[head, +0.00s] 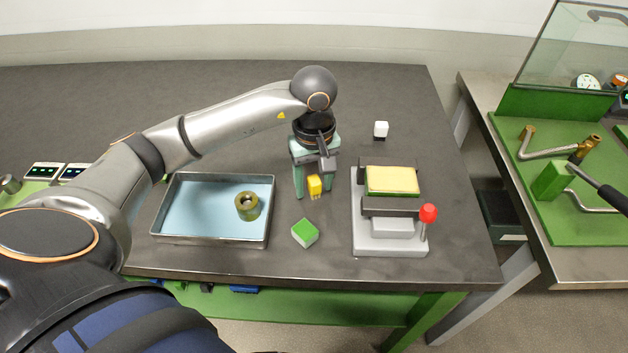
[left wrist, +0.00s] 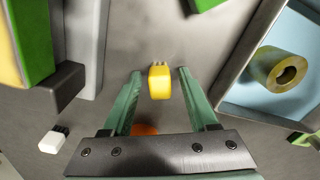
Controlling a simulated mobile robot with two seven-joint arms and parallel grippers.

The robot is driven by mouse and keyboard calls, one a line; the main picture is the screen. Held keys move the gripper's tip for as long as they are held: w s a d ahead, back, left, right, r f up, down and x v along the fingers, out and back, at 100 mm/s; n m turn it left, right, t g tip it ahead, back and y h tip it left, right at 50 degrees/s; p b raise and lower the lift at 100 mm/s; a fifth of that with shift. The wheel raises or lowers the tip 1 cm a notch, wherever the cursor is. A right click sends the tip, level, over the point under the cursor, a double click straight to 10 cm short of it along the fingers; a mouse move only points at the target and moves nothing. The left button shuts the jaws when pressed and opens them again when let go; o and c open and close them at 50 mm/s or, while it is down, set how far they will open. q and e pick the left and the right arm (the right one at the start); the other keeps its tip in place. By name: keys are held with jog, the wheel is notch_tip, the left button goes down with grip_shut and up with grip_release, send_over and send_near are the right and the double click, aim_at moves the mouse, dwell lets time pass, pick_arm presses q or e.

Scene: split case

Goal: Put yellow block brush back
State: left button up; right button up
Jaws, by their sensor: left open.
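The yellow block brush (head: 315,184) is a small yellow block with short prongs at its lower end, on or just above the grey table. It also shows in the left wrist view (left wrist: 159,83), midway between the two green fingers. My left gripper (head: 312,187) points down over the table. Its fingers are apart on either side of the yellow block, with a gap on each side in the left wrist view (left wrist: 160,73). I cannot tell how deep the block sits between them. My right gripper is not in view.
A blue-floored metal tray (head: 166,215) holding an olive ring (head: 247,206) is left of the gripper. A green block (head: 305,233) lies in front. A grey fixture (head: 361,243) with a yellow-topped pad and red knob (head: 429,212) stands right. A white block (head: 381,129) is behind.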

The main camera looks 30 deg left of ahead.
aim_at(314, 179)
pick_arm(q)
jog(key=shift+r, duration=0.35)
notch_tip(314, 179, up, 10)
jog(key=shift+f+p, duration=0.1)
jog(key=shift+p, duration=0.25)
jog(key=shift+r, duration=0.9)
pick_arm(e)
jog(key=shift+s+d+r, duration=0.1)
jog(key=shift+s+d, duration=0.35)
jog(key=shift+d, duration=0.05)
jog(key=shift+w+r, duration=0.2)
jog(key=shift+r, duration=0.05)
